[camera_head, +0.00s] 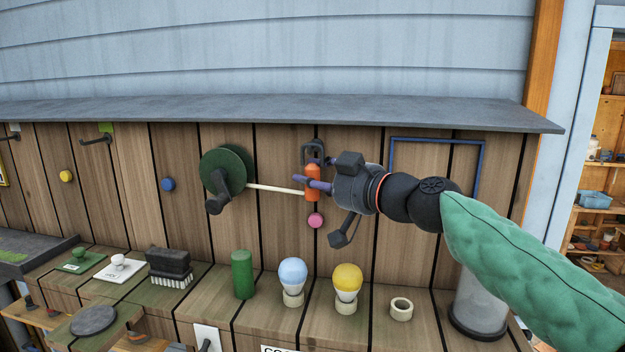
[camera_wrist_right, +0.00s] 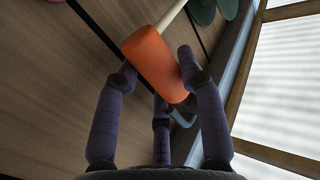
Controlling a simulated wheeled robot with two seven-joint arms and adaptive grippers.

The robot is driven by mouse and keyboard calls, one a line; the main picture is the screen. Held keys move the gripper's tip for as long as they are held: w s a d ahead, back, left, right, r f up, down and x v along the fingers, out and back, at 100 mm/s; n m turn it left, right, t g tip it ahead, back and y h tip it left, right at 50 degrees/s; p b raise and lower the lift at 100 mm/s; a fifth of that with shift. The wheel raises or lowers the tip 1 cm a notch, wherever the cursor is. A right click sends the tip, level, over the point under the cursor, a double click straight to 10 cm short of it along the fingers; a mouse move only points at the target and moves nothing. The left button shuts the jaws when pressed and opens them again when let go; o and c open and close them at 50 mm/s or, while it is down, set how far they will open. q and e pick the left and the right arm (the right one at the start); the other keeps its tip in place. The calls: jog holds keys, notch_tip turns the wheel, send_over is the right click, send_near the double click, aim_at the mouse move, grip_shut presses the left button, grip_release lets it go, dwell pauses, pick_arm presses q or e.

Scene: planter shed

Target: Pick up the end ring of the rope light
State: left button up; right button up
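The rope light shows as a thin pale line (camera_head: 275,189) running nearly straight from a dark green reel (camera_head: 234,167) on the plank wall. It ends in an orange cylindrical end piece (camera_head: 312,186), which stands upright in the head view and also shows in the wrist view (camera_wrist_right: 155,62). A dark grey loop (camera_head: 312,147) shows just above it, partly hidden. My right gripper (camera_head: 317,174) has its purple fingers around the orange piece. In the wrist view the fingertips (camera_wrist_right: 158,75) appear to touch its sides. My left gripper is not in view.
Below, a wooden ledge carries a green cylinder (camera_head: 242,274), a blue bulb (camera_head: 293,274), a yellow bulb (camera_head: 347,279), a cream ring (camera_head: 401,309) and a black brush (camera_head: 169,263). A pink knob (camera_head: 315,220) and a blue frame (camera_head: 438,140) are on the wall. A grey shelf (camera_head: 270,110) overhangs.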

jog(key=shift+c, duration=0.7)
jog(key=shift+r, duration=0.1)
